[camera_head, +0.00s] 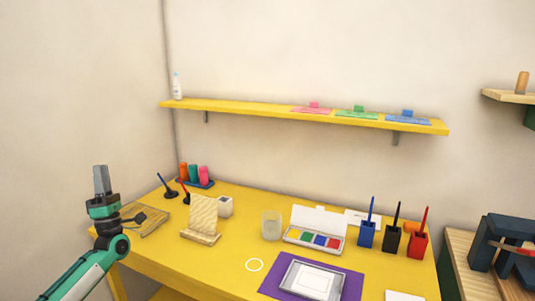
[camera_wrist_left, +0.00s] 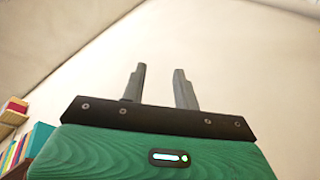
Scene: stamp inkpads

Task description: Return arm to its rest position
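My left gripper (camera_head: 101,180) points upward at the left of the head view, above the left edge of the yellow table. In the left wrist view its two grey fingers (camera_wrist_left: 160,85) stand apart with nothing between them, against a bare wall. My right gripper is in neither view. The yellow table (camera_head: 218,262) carries a purple mat (camera_head: 350,285) with a framed tray (camera_head: 312,280) on it, and an open paint-like ink box (camera_head: 313,240) behind it.
A yellow shelf (camera_head: 250,109) holds pink, green and blue flat pads and a white bottle (camera_head: 177,87). Blue (camera_head: 366,235), black (camera_head: 391,239) and red (camera_head: 417,246) holders stand at the table's right. A wooden board (camera_head: 152,218) lies near my left arm. Air around the gripper looks clear.

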